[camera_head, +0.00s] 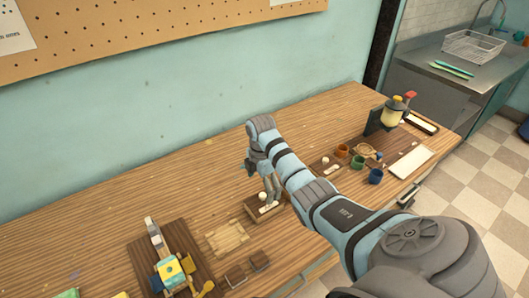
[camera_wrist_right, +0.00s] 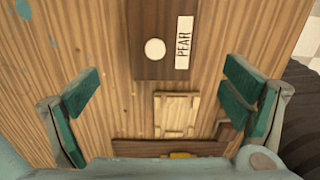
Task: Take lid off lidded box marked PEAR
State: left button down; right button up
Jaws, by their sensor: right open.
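The dark brown lidded box marked PEAR (camera_head: 254,212) stands on the wooden table, partly hidden by my right gripper in the head view. In the right wrist view the box's lid (camera_wrist_right: 152,18) shows a round white knob (camera_wrist_right: 154,49) and a white PEAR label (camera_wrist_right: 183,42) beside it. The lid is on the box. My right gripper (camera_head: 270,186) is over the box. In the wrist view its green-padded fingers (camera_wrist_right: 160,98) are wide apart with nothing between them, and the knob lies beyond them. My left gripper is not in view.
A pale wooden square tray (camera_head: 228,238) lies left of the box, with small brown blocks (camera_head: 260,261) in front. A dark board (camera_head: 150,250) with coloured items is further left. Coloured cups (camera_head: 342,151) and a pump jar (camera_head: 395,110) stand right. The table behind is clear.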

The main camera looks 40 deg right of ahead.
aim_at(261, 204)
jog(key=f, duration=0.6)
jog(key=shift+a+f, duration=0.35)
jog(key=shift+s+r, duration=0.1)
jog(key=c, duration=1.2)
jog(key=shift+s+a+r, duration=0.1)
jog(key=shift+s+r, duration=0.1)
jog(key=shift+s, duration=0.15)
jog(key=c, duration=0.6)
jog(key=shift+c, duration=0.9)
jog(key=shift+a+f, duration=0.1)
jog(key=shift+f, duration=0.05)
jog(key=shift+c, duration=0.6)
